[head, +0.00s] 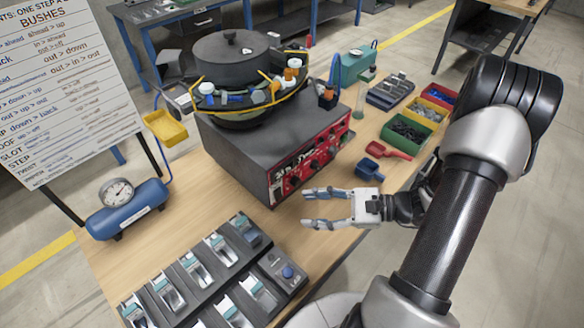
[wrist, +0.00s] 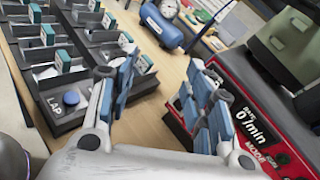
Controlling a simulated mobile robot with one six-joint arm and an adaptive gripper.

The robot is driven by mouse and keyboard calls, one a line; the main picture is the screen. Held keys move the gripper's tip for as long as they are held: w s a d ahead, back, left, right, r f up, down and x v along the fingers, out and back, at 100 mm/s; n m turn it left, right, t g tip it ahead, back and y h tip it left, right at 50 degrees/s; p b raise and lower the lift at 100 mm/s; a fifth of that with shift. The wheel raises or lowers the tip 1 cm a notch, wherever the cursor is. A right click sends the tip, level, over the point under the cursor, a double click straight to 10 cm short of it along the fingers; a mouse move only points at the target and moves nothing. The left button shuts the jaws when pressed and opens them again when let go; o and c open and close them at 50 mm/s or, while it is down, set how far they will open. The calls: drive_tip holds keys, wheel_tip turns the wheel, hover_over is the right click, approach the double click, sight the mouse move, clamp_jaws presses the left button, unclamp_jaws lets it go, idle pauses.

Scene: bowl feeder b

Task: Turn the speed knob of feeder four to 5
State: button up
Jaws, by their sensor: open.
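The bowl feeder is a dark box with a red control panel (head: 309,164) on its front and a round covered bowl (head: 232,58) on top. Several dark knobs sit on the panel; their labels and pointer positions are too small to read. No feeder number is legible. In the wrist view the red panel (wrist: 228,84) is at the right, with a display (wrist: 258,124) reading 0 /min. My gripper (head: 307,208) is open and empty, just in front of the panel's lower edge. It also shows in the wrist view (wrist: 160,88), its blue-padded fingers apart, touching no knob.
A black rack (head: 215,262) of several teal-topped units, with a blue button, stands on the front of the table. A blue air tank (head: 127,208) with a gauge stands at left. Blue (head: 369,168) and red (head: 388,150) scoops and colored bins lie right of the feeder.

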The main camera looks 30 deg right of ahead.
sight(298, 183)
drive_tip(key=s+d+f+m+t+h, duration=0.2)
drive_tip(key=d+f+m+t+h, duration=0.5)
drive_tip(key=d+f+m+t, duration=0.3)
drive_tip(key=shift+m+g, duration=0.5)
drive_tip(key=shift+g, duration=0.2)
drive_tip(key=b+x, duration=0.1)
drive_tip(key=x, duration=0.4)
drive_tip(key=b+x, duration=0.1)
drive_tip(key=x, duration=1.1)
drive_tip(key=shift+w+f+b, duration=0.25)
drive_tip(key=shift+w+b, duration=0.05)
drive_tip(key=shift+b, duration=0.1)
drive_tip(key=shift+c, duration=0.4)
drive_tip(key=c, duration=1)
